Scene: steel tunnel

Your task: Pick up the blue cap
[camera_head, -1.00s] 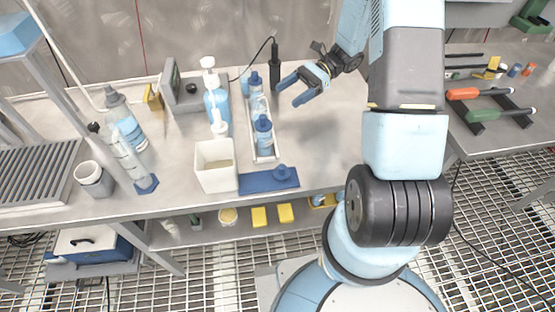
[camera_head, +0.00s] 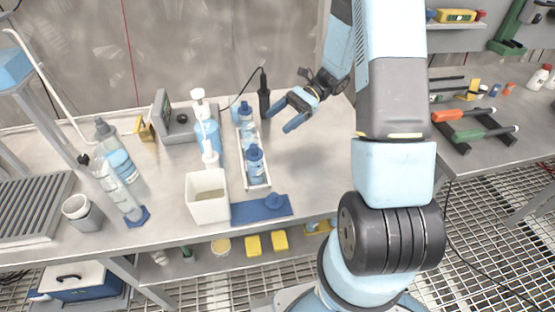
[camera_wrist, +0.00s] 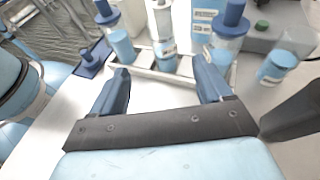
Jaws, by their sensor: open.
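A blue cap (camera_head: 273,201) stands on a flat blue mat (camera_head: 245,211) at the bench's front edge. In the wrist view the cap (camera_wrist: 87,54) and mat (camera_wrist: 92,66) are at the upper left, beyond my left finger. Two clear bottles with blue caps, a far one (camera_head: 246,116) and a near one (camera_head: 255,164), stand in a narrow white tray (camera_head: 266,184) behind the mat. My gripper (camera_head: 278,118) is open and empty above the bench, right of the tray's far end and well apart from the cap. It also shows in the wrist view (camera_wrist: 161,66).
A white square container (camera_head: 208,207) stands left of the mat. A pump bottle (camera_head: 207,130) and a grey device (camera_head: 178,118) stand behind it. A black upright tool (camera_head: 264,95) is close to my gripper. The bench right of the tray is clear.

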